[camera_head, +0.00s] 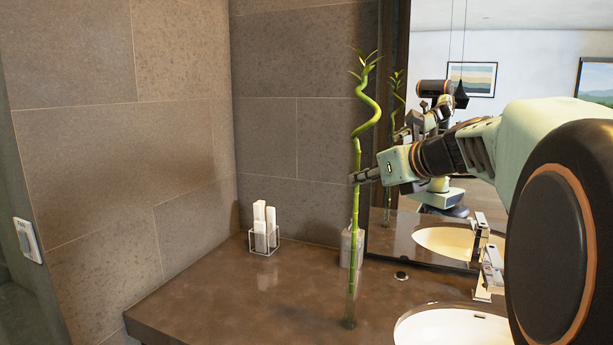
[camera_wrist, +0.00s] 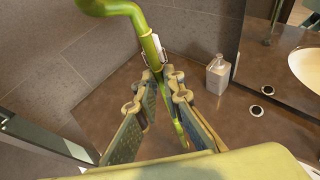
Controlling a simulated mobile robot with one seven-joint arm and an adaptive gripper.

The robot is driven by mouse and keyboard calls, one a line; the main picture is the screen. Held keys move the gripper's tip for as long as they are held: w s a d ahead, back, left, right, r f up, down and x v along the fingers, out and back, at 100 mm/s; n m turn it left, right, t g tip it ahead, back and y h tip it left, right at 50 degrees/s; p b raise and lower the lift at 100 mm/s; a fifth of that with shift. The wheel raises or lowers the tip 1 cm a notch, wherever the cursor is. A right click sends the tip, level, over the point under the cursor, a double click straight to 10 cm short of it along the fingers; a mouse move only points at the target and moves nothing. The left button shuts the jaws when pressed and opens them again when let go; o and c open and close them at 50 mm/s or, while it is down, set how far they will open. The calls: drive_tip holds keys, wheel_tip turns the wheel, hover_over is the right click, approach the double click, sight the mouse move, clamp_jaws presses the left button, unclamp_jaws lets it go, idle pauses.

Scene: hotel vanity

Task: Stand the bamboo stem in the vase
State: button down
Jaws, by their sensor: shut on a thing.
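The green bamboo stem (camera_head: 356,205), with a curled, leafy top, stands close to upright over the counter. My gripper (camera_head: 361,177) is shut on it at mid-height. In the wrist view, the stem (camera_wrist: 150,45) passes between the fingers of my gripper (camera_wrist: 158,92) and slants down to the right. A slim, clear glass vase (camera_head: 349,318) appears to stand on the counter at the stem's lower end. The stem's lower part appears inside it, but the glass is faint and I cannot tell whether the stem touches the bottom. The vase is not clear in the wrist view.
A soap bottle (camera_head: 345,250) stands behind the stem, and also shows in the wrist view (camera_wrist: 217,75). A wire holder with white rolls (camera_head: 263,240) is at the back left. The sink (camera_head: 450,328) and tap (camera_head: 490,272) are right. The mirror (camera_head: 395,240) reflects my arm. The left counter is clear.

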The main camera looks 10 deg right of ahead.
wheel_tip(320, 180, down, 8)
drive_tip(key=b, duration=0.6)
drive_tip(key=shift+f, duration=0.2)
idle(1.0)
drive_tip(key=c, duration=2)
unclamp_jaws()
drive_tip(key=shift+o, duration=0.2)
